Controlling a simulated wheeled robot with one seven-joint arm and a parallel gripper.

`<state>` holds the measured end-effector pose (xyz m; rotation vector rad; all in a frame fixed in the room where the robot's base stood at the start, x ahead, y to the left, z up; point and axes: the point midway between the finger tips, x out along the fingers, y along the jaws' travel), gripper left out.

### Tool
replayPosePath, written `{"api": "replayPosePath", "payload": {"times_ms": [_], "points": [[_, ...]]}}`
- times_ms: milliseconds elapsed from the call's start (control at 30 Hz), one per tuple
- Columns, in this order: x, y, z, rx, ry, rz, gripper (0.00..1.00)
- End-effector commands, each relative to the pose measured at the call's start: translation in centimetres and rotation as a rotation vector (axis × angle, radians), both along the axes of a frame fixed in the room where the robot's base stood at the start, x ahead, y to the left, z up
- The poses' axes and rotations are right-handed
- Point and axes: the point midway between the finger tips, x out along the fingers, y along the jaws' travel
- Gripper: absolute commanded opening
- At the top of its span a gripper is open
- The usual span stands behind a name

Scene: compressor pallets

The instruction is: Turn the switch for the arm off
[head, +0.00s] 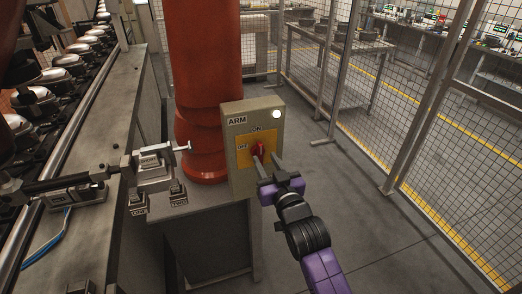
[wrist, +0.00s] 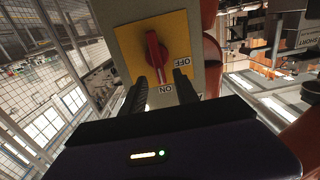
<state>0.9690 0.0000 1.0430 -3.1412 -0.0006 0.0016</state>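A grey-beige box labelled ARM (head: 237,121) stands beside a thick red-orange column. On its front is a yellow plate (head: 243,158) with a red rotary switch (head: 259,149), ON marked above and OFF to the left. In the wrist view, which shows the box upside down, the red switch (wrist: 155,52) is upright, its lower end toward ON. A round white lamp (head: 276,114) on the box looks lit. My gripper (head: 265,158) is open in front of the switch. In the wrist view my gripper (wrist: 160,78) has its fingers apart, either side of the switch's lower end; contact is unclear.
The red-orange column (head: 205,80) stands just left of the box. A grey bench with metal fixtures (head: 155,170) and a conveyor line (head: 75,60) lie to the left. Wire-mesh fencing (head: 425,90) runs along the right. The floor (head: 385,235) right of my arm is clear.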

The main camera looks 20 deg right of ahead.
Motion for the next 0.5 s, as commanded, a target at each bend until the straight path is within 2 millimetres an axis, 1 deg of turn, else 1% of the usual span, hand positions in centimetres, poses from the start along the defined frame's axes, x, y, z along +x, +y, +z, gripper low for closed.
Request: {"api": "replayPosePath", "payload": {"times_ms": [33,200,333,500], "points": [[0.9,0.0,0.2,-0.003,0.000,0.000,0.36],[3.2,0.0,0.1,-0.002,0.000,0.000,0.36],[4.2,0.0,0.1,-0.001,-0.001,0.000,0.36],[4.5,0.0,0.0,-0.001,0.000,0.000,0.36]]}}
